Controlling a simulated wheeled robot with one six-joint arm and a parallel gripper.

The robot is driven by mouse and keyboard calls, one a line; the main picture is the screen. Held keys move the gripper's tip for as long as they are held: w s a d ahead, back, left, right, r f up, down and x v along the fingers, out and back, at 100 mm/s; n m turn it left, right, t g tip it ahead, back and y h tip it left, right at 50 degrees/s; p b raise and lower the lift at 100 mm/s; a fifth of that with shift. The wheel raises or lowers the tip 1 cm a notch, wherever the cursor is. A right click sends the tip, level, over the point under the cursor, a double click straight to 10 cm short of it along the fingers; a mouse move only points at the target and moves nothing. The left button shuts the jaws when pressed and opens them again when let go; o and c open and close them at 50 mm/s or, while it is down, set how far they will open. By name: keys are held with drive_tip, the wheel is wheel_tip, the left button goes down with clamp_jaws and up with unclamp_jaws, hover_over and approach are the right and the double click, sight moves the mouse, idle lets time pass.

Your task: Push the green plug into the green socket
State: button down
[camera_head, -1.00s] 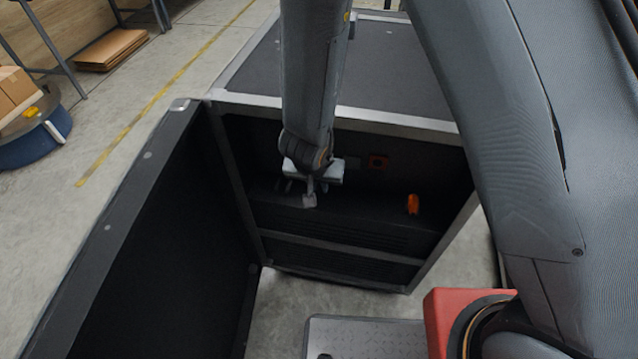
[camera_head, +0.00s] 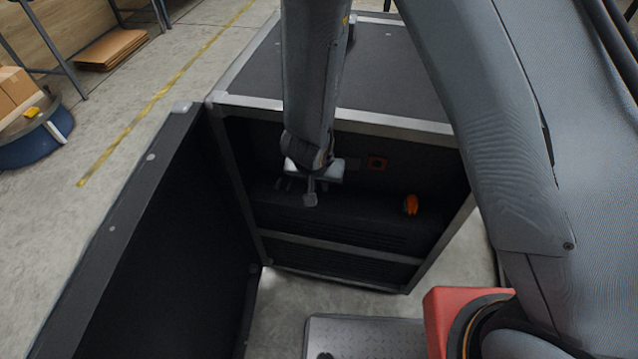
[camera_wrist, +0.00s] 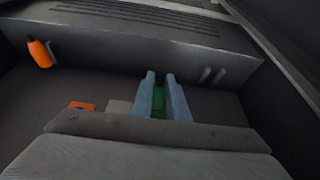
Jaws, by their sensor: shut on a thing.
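My gripper (camera_head: 310,197) is inside the open black case (camera_head: 222,150), in front of its dark back panel. In the wrist view, its two blue-grey fingers (camera_wrist: 162,96) are shut on a green piece, the green plug (camera_wrist: 158,103), of which only a narrow strip shows between them. I cannot make out the green socket in either view. The gripper and fingers cover part of the panel, so I cannot tell whether the plug touches a socket.
An orange plug (camera_head: 411,204) sits on the ledge to the right. An orange socket (camera_head: 377,163) and a grey socket (camera_wrist: 118,107) are on the panel. The open door (camera_head: 140,230) flanks the case on the left.

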drive_tip(key=shift+w, duration=0.3)
drive_tip(key=c, duration=1.6)
unclamp_jaws()
drive_tip(key=shift+c, duration=0.2)
drive_tip(key=p+v, duration=0.2)
drive_tip(key=v, duration=0.6)
drive_tip(key=shift+p, duration=0.4)
drive_tip(key=shift+f, duration=0.1)
